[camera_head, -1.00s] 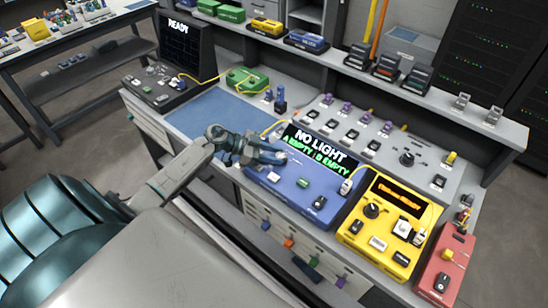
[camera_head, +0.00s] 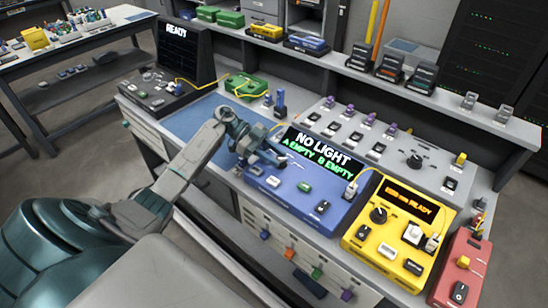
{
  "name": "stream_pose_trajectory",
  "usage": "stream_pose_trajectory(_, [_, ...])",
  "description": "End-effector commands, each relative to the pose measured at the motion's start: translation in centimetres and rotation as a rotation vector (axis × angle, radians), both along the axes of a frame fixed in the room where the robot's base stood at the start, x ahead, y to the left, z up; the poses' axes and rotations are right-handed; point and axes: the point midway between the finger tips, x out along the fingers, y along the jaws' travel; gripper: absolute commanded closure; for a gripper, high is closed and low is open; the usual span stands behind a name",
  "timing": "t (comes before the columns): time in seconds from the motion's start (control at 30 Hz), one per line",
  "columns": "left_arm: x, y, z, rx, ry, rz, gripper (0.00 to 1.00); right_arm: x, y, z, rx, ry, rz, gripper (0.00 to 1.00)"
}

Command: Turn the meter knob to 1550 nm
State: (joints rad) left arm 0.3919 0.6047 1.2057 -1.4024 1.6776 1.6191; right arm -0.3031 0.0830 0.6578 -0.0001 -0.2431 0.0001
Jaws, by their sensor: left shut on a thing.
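The yellow meter (camera_head: 393,246) stands right of the blue unit. Its display (camera_head: 409,206) shows orange text ending in "READY"; the number before it is too small to read. Its black round knob (camera_head: 378,215) is at the upper left of its face, with no gripper near it. My left gripper (camera_head: 277,160) is over the left end of the blue unit (camera_head: 290,192), well left of the knob. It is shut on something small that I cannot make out. My right gripper is not in view.
The blue unit's screen reads "NO LIGHT, A EMPTY, B EMPTY" (camera_head: 322,155). A grey panel (camera_head: 395,150) with another black knob (camera_head: 414,161) lies behind. A red box (camera_head: 461,268) is at right.

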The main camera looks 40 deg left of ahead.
Motion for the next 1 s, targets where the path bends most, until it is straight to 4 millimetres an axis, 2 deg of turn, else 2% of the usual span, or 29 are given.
stream_pose_trajectory(0.27, [0.0, 0.0, 0.0, 0.000, 0.000, -0.001, 0.91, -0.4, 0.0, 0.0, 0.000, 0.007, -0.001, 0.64])
stream_pose_trajectory(0.3, [0.0, 0.0, 0.0, 0.000, 0.000, -0.001, 0.66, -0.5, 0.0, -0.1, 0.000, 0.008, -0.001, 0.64])
stream_pose_trajectory(0.4, [0.0, 0.0, 0.0, 0.000, 0.000, -0.001, 0.46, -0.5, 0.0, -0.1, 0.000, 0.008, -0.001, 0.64])
stream_pose_trajectory(0.77, [-0.1, 0.4, 0.1, 0.000, 0.000, 0.000, 0.46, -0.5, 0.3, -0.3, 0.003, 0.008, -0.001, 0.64])
stream_pose_trajectory(0.87, [-0.2, 1.6, 0.4, 0.003, 0.000, 0.002, 0.46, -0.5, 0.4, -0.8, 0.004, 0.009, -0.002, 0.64])
stream_pose_trajectory(1.0, [-0.5, 4.2, 1.4, 0.003, -0.001, 0.001, 0.46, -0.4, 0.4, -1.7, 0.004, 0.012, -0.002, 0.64])
